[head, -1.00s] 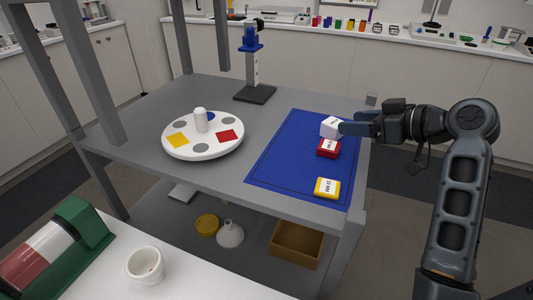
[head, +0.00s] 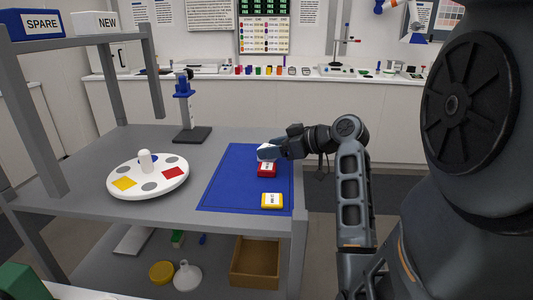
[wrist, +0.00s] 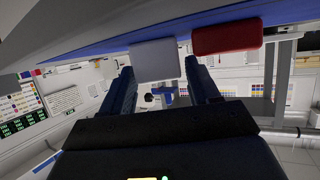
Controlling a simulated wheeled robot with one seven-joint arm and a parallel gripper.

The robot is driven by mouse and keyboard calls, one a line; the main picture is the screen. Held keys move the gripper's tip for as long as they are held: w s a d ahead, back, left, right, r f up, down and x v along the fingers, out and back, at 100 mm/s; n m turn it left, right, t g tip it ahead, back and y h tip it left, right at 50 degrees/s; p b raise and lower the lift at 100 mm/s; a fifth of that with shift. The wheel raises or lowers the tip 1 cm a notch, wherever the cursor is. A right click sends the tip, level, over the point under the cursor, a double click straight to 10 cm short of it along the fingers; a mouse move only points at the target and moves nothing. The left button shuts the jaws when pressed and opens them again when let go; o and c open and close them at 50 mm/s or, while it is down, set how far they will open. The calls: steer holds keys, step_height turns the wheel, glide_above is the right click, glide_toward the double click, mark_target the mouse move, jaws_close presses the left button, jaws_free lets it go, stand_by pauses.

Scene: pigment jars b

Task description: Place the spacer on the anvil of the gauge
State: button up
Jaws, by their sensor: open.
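Three small labelled blocks lie on the blue mat: a white one (head: 266,152), a red one (head: 267,170) and a yellow one (head: 271,201). The labels are too small to read, so I cannot tell which is the spacer. The gauge (head: 184,108), a pale column with a blue head on a dark base, stands at the table's back; its anvil is not distinct. My gripper (head: 276,151) is open at the white block. In the wrist view the white block (wrist: 155,60) shows between the spread fingers (wrist: 163,85), with the red block (wrist: 227,38) beside it.
The blue mat (head: 225,185) covers the table's right part. A white round plate (head: 130,189) with coloured patches and a central knob stands at left. Grey frame posts (head: 36,145) rise at the left. A brown box (head: 255,262) and a funnel (head: 187,278) sit on the lower shelf.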

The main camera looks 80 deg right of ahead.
steer(key=shift+w+d+f, duration=0.25)
steer(key=shift+w, duration=0.4)
steer(key=shift+c, duration=0.2)
steer(key=c, duration=0.9)
steer(key=shift+c, duration=0.2)
steer(key=shift+r, duration=0.1)
